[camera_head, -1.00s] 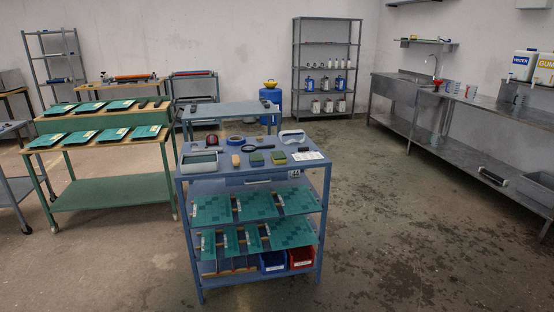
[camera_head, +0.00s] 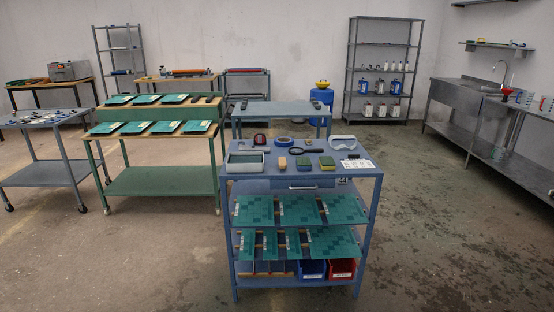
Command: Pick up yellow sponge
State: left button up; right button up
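Small blocks lie in a row on the top of the blue cart (camera_head: 262,173). One is a tan block (camera_head: 282,163). Beside it is a green-topped block (camera_head: 303,163), and to its right a second green block (camera_head: 327,163) with some yellow showing at its lower part. They look like sponges or scrubbing pads, but they are too small to tell which one is the yellow sponge. Neither of my grippers shows in the head view.
A grey tray (camera_head: 245,162), blue tape roll (camera_head: 283,140), magnifier (camera_head: 301,150), goggles (camera_head: 344,142) and white card (camera_head: 357,164) share the cart top. A green plate rack (camera_head: 160,181) stands left. Floor is clear in front and right.

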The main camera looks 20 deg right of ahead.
aim_at(327, 163)
jog(key=i+l+u, duration=0.2)
jog(key=l+u, duration=0.15)
jog(key=l, duration=0.65)
jog(key=i+l+u, duration=0.1)
jog(key=l+u, duration=0.3)
jog(key=l, duration=0.65)
jog(key=l+u, duration=0.35)
jog(key=l, duration=0.7)
